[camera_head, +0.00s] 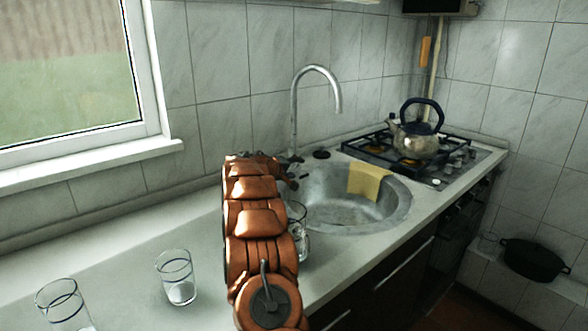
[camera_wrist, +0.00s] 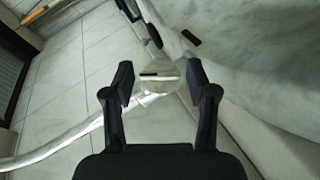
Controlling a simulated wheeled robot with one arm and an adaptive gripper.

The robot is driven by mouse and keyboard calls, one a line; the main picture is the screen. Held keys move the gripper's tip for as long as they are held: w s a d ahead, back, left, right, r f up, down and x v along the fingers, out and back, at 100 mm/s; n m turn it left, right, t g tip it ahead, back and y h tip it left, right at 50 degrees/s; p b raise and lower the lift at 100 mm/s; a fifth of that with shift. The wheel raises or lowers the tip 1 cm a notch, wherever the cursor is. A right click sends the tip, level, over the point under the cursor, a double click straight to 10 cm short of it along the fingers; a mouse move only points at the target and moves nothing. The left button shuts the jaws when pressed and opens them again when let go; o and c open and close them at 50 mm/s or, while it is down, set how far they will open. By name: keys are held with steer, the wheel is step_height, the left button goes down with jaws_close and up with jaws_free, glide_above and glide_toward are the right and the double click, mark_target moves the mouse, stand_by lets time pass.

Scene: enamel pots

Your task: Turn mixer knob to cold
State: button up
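The curved metal faucet (camera_head: 294,112) stands behind the sink (camera_head: 398,212). In the wrist view a pale, round, shiny piece (camera_wrist: 160,84) with a dark slot-like mark lies between my fingertips; it looks like the mixer knob. My gripper (camera_wrist: 159,73) is open, with one finger on each side of that piece and visible gaps; whether either finger touches it is not clear. The faucet's pipe (camera_wrist: 50,150) curves across the left of the wrist view. In the head view my gripper (camera_head: 294,181) is small and dark at the faucet base, and my copper arm hides the knob.
A kettle (camera_head: 417,138) stands on the stove (camera_head: 455,170) at right. Glasses stand on the counter: one (camera_head: 176,277) left of my arm, another (camera_head: 62,305) at the front left, others partly behind my arm.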

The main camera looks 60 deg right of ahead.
steer(key=c, duration=0.8)
steer(key=shift+m+t+y, duration=0.4)
steer(key=shift+m+y, duration=0.2)
steer(key=shift+y, duration=0.2)
steer(key=shift+c, duration=0.2)
steer(key=o, duration=1.1)
steer(key=shift+a+r, duration=0.1)
steer(key=shift+v, duration=5.85)
